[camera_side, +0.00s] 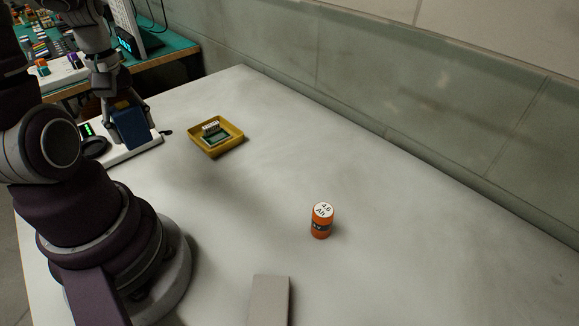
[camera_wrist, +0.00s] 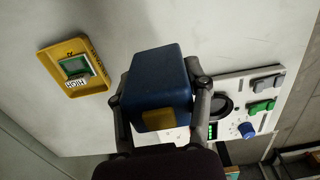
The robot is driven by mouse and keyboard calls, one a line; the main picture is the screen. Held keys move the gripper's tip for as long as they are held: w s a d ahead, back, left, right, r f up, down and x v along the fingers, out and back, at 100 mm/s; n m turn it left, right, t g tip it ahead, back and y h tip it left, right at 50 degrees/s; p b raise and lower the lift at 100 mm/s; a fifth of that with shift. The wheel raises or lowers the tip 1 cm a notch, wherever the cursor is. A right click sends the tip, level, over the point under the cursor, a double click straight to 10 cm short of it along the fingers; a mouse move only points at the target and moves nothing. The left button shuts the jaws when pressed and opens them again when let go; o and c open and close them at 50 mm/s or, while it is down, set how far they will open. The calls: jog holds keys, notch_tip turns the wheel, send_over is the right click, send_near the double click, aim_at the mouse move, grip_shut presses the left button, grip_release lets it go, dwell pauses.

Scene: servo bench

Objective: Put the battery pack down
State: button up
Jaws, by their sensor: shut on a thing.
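The battery pack (camera_wrist: 160,82) is a dark blue block with a yellow patch. My gripper (camera_wrist: 160,95) is shut on it, with one finger on each side in the wrist view. In the side view the blue battery pack (camera_side: 130,127) hangs in my gripper (camera_side: 124,108) at the far left, over or in front of a white panel. Whether its underside touches the panel cannot be told.
The white panel (camera_wrist: 236,88) has a black round part, green and grey buttons and a blue knob. A yellow tray (camera_side: 238,137) holds a small green board (camera_side: 216,138). An orange canister (camera_side: 321,222) and a grey block (camera_side: 269,298) stand nearer. The table's middle is clear.

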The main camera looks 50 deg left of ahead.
jog(key=w+d+f+m, duration=0.2)
jog(key=w+d+m, duration=0.6)
jog(key=d, duration=0.5)
jog(key=shift+w+d+m, duration=0.3)
jog(key=shift+w+d, duration=0.1)
jog(key=shift+w, duration=0.2)
jog(key=d+m, duration=0.1)
jog(key=d, duration=0.2)
jog(key=d+m, duration=0.2)
jog(key=d, duration=0.1)
jog(key=d+f+m, duration=0.1)
jog(key=d, duration=0.2)
jog(key=shift+s+m, duration=0.3)
jog(key=s+d+m, duration=0.1)
jog(key=d, duration=0.2)
jog(key=s+d+f+m, duration=0.1)
jog(key=s+d+m, duration=0.1)
jog(key=d, duration=0.1)
jog(key=s+d+m, duration=0.2)
jog(key=d, duration=0.1)
jog(key=shift+s+d+f, duration=0.1)
jog(key=shift+d+f, duration=0.15)
jog(key=shift+d, duration=0.15)
send_over(383, 302)
jog(key=shift+f, duration=2.45)
